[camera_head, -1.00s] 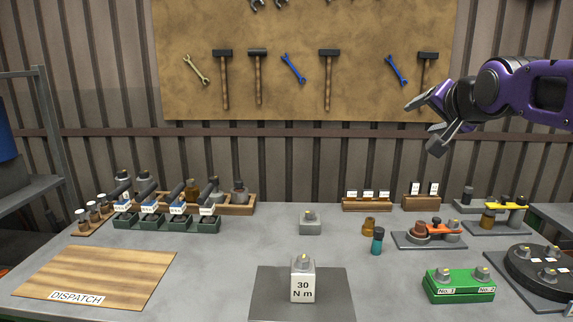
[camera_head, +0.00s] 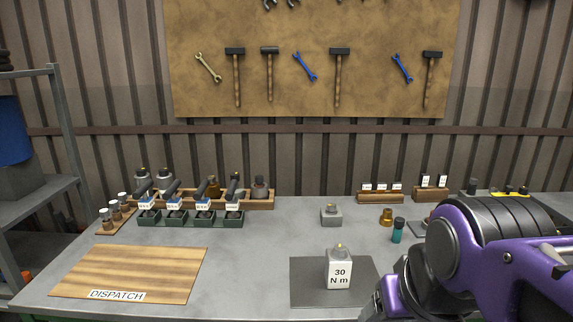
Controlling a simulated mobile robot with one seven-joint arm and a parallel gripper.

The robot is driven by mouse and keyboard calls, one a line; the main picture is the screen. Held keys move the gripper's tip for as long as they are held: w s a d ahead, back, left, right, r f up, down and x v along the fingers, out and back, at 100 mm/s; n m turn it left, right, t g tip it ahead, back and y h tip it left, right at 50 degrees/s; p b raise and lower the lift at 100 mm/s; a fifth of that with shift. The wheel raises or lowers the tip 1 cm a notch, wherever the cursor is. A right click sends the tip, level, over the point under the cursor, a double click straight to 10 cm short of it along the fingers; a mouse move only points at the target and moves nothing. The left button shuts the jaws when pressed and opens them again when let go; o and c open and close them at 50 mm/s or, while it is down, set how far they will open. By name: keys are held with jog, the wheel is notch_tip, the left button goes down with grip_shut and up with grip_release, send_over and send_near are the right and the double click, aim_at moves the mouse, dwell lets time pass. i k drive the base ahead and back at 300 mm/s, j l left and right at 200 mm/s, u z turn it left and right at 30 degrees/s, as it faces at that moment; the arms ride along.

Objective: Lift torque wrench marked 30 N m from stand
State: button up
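Several dark-handled torque wrenches (camera_head: 173,188) stand tilted in a row of dark green stands (camera_head: 190,218) at the back left of the table. Each has a small white label too small to read, so I cannot tell which is marked 30 N m. A white block (camera_head: 339,273) reading "30 N m" with a grey and brass fitting on top sits on a dark grey mat (camera_head: 305,288) at the front centre. My purple arm fills the lower right. My gripper's fingers do not show, and the arm is well to the right of the wrenches.
A wooden board marked DISPATCH (camera_head: 130,268) lies front left. A wooden rack of bottles (camera_head: 262,203) stands behind the wrenches. A grey block (camera_head: 331,215), a brass piece (camera_head: 386,216) and a teal bottle (camera_head: 398,230) stand right of centre. The table's middle is clear.

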aim_at(174, 203)
jog(key=j+z, duration=0.1)
jog(key=j, duration=0.4)
jog(key=k+j, duration=0.15)
jog(key=j, duration=0.35)
jog(key=k+j+z, duration=0.15)
jog(key=j, duration=0.35)
jog(key=j+z, duration=0.1)
jog(key=j, duration=0.4)
jog(key=j+z, duration=0.1)
jog(key=j, duration=0.35)
jog(key=k+j+z, duration=0.1)
jog(key=j, duration=0.3)
jog(key=k+j+z, duration=0.15)
jog(key=j, duration=0.25)
jog(key=k+j+z, duration=0.1)
jog(key=j, duration=0.35)
jog(key=k+j+z, duration=0.1)
jog(key=j, duration=0.25)
jog(key=k+j+z, duration=0.1)
jog(key=j, duration=0.3)
jog(key=k+j+z, duration=0.15)
jog(key=k+j, duration=0.15)
jog(key=k+j+z, duration=0.1)
jog(key=j, duration=0.3)
jog(key=k, duration=0.05)
